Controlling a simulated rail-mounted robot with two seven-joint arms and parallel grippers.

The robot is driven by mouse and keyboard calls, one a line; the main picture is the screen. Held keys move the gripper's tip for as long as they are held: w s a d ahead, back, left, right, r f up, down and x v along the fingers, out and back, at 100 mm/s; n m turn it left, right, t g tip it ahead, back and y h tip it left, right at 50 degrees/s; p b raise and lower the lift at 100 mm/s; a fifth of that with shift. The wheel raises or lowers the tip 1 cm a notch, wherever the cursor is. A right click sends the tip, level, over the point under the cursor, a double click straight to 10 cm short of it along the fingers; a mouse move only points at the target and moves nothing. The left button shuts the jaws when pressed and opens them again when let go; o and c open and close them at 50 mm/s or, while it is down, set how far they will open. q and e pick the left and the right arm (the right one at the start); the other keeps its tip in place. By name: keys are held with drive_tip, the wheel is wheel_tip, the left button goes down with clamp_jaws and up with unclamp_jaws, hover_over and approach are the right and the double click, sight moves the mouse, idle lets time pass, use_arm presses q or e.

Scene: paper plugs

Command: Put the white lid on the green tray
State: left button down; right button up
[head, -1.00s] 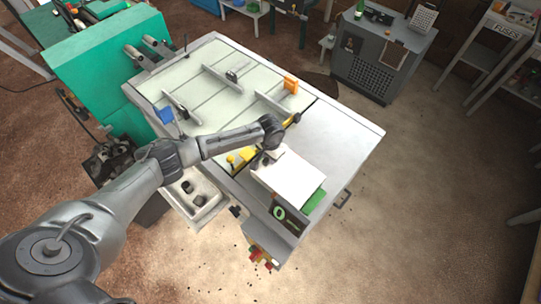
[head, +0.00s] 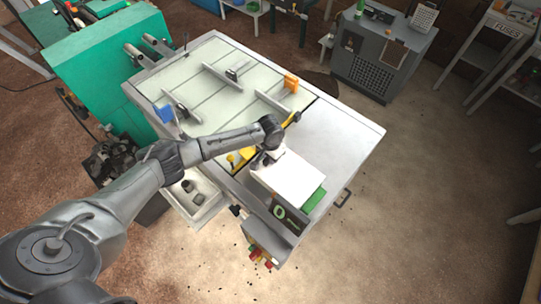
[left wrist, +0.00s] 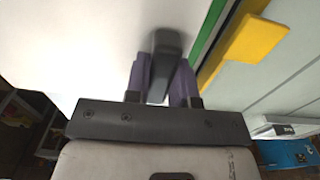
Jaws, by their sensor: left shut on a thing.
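The white lid (head: 290,182) is a flat pale panel at the front of the machine table. It lies over the green tray (head: 315,201), whose green side shows only at the lid's right corner. My left gripper (head: 264,159) is at the lid's back left part. In the left wrist view the gripper (left wrist: 165,80) is shut on the lid's dark handle (left wrist: 167,45), with the white lid surface (left wrist: 75,45) beyond. A green strip of the tray (left wrist: 209,30) runs along the lid's right edge there. I cannot tell whether the lid touches the tray. My right gripper is out of view.
The pale machine table (head: 345,130) has bare room behind and right of the lid. Yellow parts (head: 240,157) lie close to the gripper. Orange (head: 291,84) and blue (head: 164,114) blocks stand farther back. A small bin (head: 196,197) hangs at the left edge.

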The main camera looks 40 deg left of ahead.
use_arm(q)
drive_tip(key=c, duration=0.9)
unclamp_jaws()
wheel_tip(320, 180, up, 14)
drive_tip(key=shift+f+b, duration=0.1)
drive_tip(key=shift+b, duration=0.25)
